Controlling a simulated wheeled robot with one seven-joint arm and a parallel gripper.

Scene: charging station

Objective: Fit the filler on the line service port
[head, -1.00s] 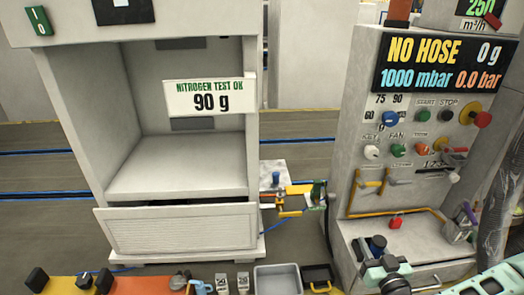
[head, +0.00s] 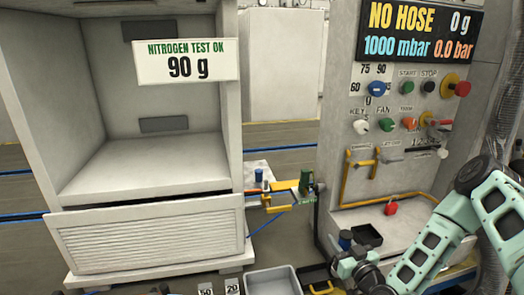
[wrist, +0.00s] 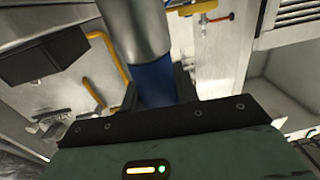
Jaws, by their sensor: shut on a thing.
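My gripper (head: 350,256) is at the lower middle right of the head view, in front of the charging machine. It is shut on the filler, a cylinder with a blue band and a grey body. The filler's far end is cut off in the wrist view. The line service port cannot be told for certain; a pipe assembly with yellow, blue and green parts (head: 278,194) sits beside the cabinet, apart from my gripper.
The white cabinet (head: 150,240) stands at left with a sign reading "NITROGEN TEST OK 90 g" (head: 186,62). The machine panel at right reads "NO HOSE" (head: 420,32). A grey tray (head: 273,280) lies at the bottom. Floor shows between cabinet and machine.

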